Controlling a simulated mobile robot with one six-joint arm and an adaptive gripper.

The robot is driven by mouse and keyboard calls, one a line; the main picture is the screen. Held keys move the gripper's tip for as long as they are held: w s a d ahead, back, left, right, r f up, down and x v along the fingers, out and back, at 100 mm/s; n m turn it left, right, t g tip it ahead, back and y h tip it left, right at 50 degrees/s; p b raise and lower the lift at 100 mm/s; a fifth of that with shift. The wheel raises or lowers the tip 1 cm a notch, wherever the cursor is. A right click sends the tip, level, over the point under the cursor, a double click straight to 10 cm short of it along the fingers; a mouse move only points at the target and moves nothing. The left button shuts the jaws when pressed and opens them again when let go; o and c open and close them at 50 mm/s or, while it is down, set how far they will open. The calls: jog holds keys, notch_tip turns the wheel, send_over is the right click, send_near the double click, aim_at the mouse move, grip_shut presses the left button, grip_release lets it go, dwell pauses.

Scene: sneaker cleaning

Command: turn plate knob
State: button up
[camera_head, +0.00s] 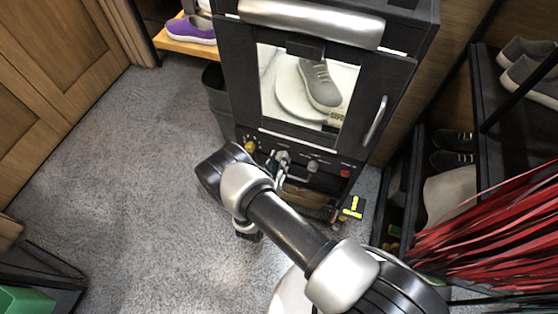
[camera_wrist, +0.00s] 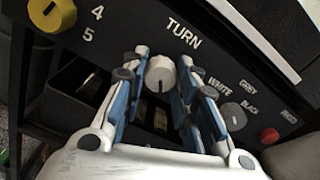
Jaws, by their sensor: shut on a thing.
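The plate knob is a pale round knob (camera_wrist: 160,74) under the word TURN on the black control panel (camera_wrist: 150,32). My gripper (camera_wrist: 161,68) is at the panel with one blue-and-grey finger on each side of this knob, shut on it. In the head view my gripper (camera_head: 281,163) is at the panel below the cabinet window, and my wrist partly hides that area. Behind the window a grey sneaker (camera_head: 320,84) stands on a round white plate (camera_head: 287,97).
A yellow knob (camera_wrist: 52,12) is left of the plate knob. A grey knob (camera_wrist: 233,115) by WHITE, GREY and BLACK labels and a red button (camera_wrist: 269,136) are to the right. A shoe rack (camera_head: 500,125) and red strips (camera_head: 490,225) stand right. Carpet (camera_head: 130,190) at left is clear.

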jog(key=m, duration=0.6)
jog(key=shift+m, duration=0.3)
dwell(0.5)
jog(key=o, duration=1)
jog(key=shift+o, duration=0.2)
jog(key=v, duration=1.2)
